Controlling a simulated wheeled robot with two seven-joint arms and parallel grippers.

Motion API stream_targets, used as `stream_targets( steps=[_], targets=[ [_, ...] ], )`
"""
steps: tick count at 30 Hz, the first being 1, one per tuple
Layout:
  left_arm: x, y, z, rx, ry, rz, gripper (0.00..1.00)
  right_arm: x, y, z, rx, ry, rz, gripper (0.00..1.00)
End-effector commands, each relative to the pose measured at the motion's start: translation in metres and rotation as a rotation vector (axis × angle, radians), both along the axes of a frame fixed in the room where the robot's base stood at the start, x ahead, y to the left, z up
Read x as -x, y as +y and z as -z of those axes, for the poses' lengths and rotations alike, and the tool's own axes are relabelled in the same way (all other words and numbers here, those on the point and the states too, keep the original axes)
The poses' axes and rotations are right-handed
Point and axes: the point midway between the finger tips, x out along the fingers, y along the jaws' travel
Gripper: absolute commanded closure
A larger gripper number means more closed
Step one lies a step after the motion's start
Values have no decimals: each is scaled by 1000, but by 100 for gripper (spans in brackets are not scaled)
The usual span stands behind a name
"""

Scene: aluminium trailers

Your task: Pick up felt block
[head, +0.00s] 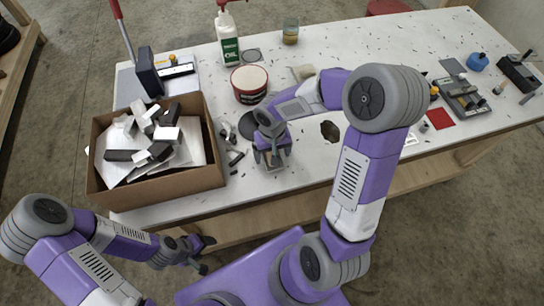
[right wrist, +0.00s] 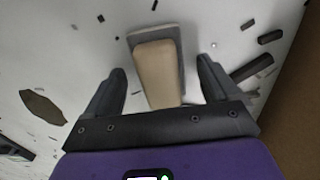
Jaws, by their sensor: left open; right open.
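The felt block (right wrist: 159,72) has a beige upper part on a wider dark grey base. It lies on the white tabletop in the right wrist view. My right gripper (right wrist: 160,68) is open, one finger on each side of the block's near part, with a gap to each. In the head view my right gripper (head: 272,157) points down over the table, and the block (head: 273,166) is mostly hidden under it. My left gripper (head: 207,254) is open and empty, low in front of the table's near edge.
A cardboard box (head: 175,181) of metal offcuts stands left of my right gripper. A round tub (head: 249,84), a bottle (head: 228,40) and a jar (head: 290,32) stand behind. Small dark scraps lie around the block.

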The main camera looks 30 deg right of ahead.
Motion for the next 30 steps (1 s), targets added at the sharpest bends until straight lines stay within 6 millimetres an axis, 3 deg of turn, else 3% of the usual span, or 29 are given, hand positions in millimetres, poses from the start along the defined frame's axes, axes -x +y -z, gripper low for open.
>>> stream_targets(
  steps=[2, 8, 21, 30],
  targets=[
    [0, 0, 3, 0, 0, 0, 34, 0, 0, 9, 0, 1, 1, 12],
    [0, 0, 2, 0, 0, 0, 34, 0, 0, 8, 0, -1, 1, 12],
    [0, 0, 2, 0, 0, 0, 34, 0, 0, 8, 0, -1, 1, 78],
    [0, 0, -1, 0, 0, 0, 34, -1, 0, -2, 1, -4, 1, 79]
  ],
)
